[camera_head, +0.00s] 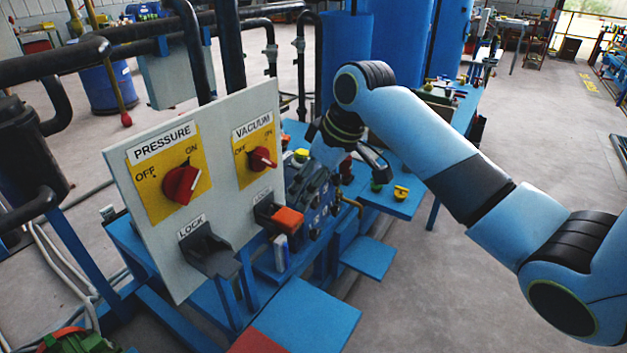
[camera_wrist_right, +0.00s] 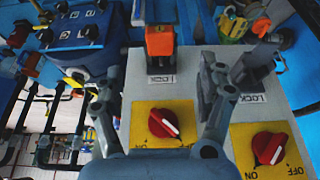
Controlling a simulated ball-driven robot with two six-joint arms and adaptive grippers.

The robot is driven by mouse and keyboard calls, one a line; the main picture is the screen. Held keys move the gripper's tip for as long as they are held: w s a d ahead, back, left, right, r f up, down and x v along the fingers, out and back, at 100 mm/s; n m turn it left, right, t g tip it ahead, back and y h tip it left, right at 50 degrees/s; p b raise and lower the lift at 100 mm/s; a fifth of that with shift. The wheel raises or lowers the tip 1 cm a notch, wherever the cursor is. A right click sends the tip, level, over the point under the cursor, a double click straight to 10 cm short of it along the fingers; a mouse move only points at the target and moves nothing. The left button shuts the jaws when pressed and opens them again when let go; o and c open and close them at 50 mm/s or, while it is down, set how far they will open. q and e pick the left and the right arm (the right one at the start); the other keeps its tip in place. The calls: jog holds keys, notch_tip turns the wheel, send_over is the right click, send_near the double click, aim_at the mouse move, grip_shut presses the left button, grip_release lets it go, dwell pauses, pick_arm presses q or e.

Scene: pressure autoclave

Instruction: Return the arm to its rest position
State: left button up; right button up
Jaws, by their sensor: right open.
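My right arm (camera_head: 430,140) reaches in from the right in the head view. Its gripper (camera_head: 312,180) is over the blue equipment, to the right of the grey control panel (camera_head: 235,120). In the right wrist view the two grey fingers (camera_wrist_right: 160,75) are spread wide with nothing held between them. Beyond and between them show the red vacuum knob (camera_wrist_right: 163,123) and an orange-tipped lock handle (camera_wrist_right: 159,41). The red pressure knob (camera_wrist_right: 269,148) is to the right there. My left gripper is not in view.
The panel has a pressure knob (camera_head: 182,185) and a vacuum knob (camera_head: 262,159), with a black lock lever (camera_head: 207,252) and an orange-tipped one (camera_head: 287,219) below. Pipes (camera_head: 50,62) crowd the left. Blue tanks (camera_head: 395,45) stand behind. Open floor (camera_head: 450,290) lies at the front right.

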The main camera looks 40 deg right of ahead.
jog(key=s+f+m+g+b, duration=0.15)
jog(key=s+f+b, duration=0.4)
jog(key=f, duration=0.75)
jog(key=s+f+g+b, duration=0.2)
jog(key=s+f+b, duration=0.1)
jog(key=s+f, duration=0.8)
jog(key=s+f+m+g+b, duration=0.1)
jog(key=s+f+b, duration=0.4)
jog(key=f, duration=1)
jog(key=s+f+m+t+h+b, duration=0.1)
jog(key=s+f+b, duration=0.5)
jog(key=s+f, duration=1.7)
jog(key=s+h, duration=0.1)
jog(key=s, duration=0.2)
jog(key=shift+d+m+h, duration=0.3)
jog(key=shift+m, duration=0.05)
jog(key=shift+s+f, duration=0.1)
jog(key=shift+s, duration=0.05)
